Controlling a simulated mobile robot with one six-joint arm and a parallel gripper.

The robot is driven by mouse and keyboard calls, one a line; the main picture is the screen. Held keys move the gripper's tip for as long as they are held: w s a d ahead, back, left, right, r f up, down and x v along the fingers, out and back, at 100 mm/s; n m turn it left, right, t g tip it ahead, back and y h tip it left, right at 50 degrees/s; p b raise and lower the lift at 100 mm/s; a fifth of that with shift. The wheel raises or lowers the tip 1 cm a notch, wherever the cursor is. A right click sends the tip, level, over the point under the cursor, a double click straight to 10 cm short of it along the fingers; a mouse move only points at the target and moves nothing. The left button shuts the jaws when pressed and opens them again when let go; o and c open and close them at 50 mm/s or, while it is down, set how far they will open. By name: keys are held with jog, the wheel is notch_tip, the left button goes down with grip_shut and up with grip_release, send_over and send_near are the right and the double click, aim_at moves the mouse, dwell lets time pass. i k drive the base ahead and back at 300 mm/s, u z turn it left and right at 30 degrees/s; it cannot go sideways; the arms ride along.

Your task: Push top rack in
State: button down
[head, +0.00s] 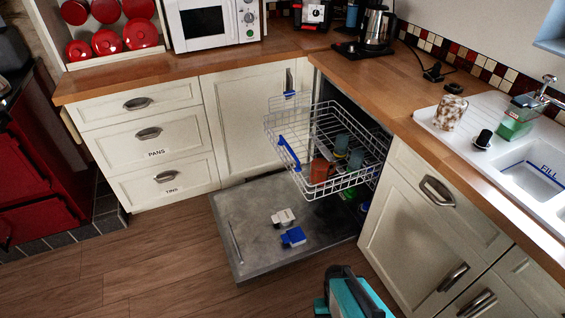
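The top rack (345,181) is a white wire basket with a blue handle (288,152) at its front. It is pulled out of the dishwasher and hangs over the lowered dishwasher door (245,225). A reddish-brown cup (319,171) and grey-green cups (341,145) stand in it. The dishwasher opening is behind the rack, under the worktop, and mostly hidden. A teal and black part of my body shows at the bottom edge, apart from the rack. I cannot make out gripper fingers in this view.
A white-grey piece (283,217) and a blue piece (293,237) are on the lowered door. Cream drawers (150,133) stand left, and a cream cupboard (415,220) stands right. The wooden floor (150,265) left of the door is clear.

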aim_at(281, 142)
jog(key=i, duration=0.4)
jog(key=z, duration=0.5)
jog(key=k, duration=0.15)
jog(key=u, duration=2.9)
jog(key=i, duration=0.6)
